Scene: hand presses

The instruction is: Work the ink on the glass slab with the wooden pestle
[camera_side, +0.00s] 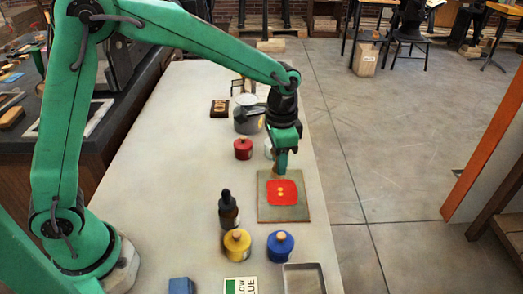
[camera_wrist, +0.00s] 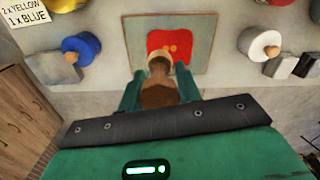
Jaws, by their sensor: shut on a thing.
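The glass slab (camera_side: 265,213) lies flat on the table, a square plate that also shows in the wrist view (camera_wrist: 203,30). A red ink patch (camera_side: 291,198) covers its middle, with small yellow spots on it; the patch also shows in the wrist view (camera_wrist: 182,38). My gripper (camera_side: 284,151) is shut on the wooden pestle (camera_side: 282,169), which also shows between the green fingers in the wrist view (camera_wrist: 159,93). The pestle points down over the slab, at the far edge of the ink in the side view. I cannot tell whether its tip touches.
A dark dropper bottle (camera_side: 229,213), a yellow pot (camera_side: 238,246) and a blue pot (camera_side: 280,249) stand near the slab. A metal tray (camera_side: 303,280) and a card reading "2 x YELLOW 1 x BLUE" (camera_wrist: 22,20) lie nearby.

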